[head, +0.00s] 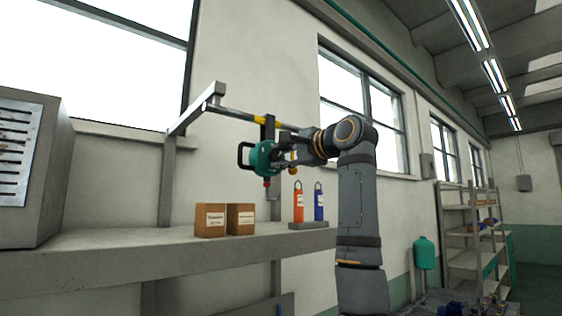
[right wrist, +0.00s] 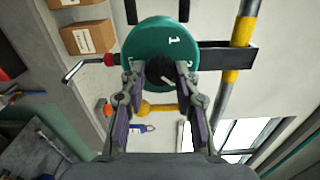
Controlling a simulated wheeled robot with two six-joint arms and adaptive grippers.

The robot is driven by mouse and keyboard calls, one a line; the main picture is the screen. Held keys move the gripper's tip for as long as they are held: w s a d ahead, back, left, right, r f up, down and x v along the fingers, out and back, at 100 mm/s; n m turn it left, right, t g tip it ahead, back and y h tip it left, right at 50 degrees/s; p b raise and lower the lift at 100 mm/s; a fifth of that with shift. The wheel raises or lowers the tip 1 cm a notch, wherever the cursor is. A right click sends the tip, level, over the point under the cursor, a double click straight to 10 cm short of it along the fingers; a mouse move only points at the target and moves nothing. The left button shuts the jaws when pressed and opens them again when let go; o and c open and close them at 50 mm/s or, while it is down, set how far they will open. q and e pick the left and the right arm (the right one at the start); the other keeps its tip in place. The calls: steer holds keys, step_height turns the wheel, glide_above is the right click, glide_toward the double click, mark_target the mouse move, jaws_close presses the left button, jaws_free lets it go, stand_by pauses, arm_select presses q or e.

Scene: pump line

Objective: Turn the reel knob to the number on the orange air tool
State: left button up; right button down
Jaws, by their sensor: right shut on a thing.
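The green reel (head: 262,158) hangs from the overhead rail, with a black handle on its left. In the right wrist view the reel face (right wrist: 158,35) shows a white 1 at the top, with other marks partly hidden by the fingers. My right gripper (head: 287,157) is at the reel's front, shut on the black knob (right wrist: 160,70), one finger on each side. A pale line on the knob points to the lower right in that view. The orange air tool (head: 299,206) stands upright on the shelf beside a blue one (head: 319,206); its number is too small to read. My left gripper is out of view.
Two cardboard boxes (head: 210,221) stand on the grey shelf (head: 130,255) left of the tools. The rail (head: 232,113) with yellow bands runs above. A grey cabinet (head: 28,170) stands at far left. A yellow fitting (right wrist: 157,110) sits close beneath the fingers in the wrist view.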

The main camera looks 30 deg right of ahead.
steer(key=shift+f+m+b, duration=0.1)
steer(key=shift+m+b, duration=0.4)
steer(key=shift+m, duration=1.1)
steer(key=c, duration=1)
jaws_free()
steer(key=shift+d, duration=0.1)
steer(key=shift+s, duration=0.1)
steer(key=s, duration=1.1)
steer(key=shift+s+d, duration=0.4)
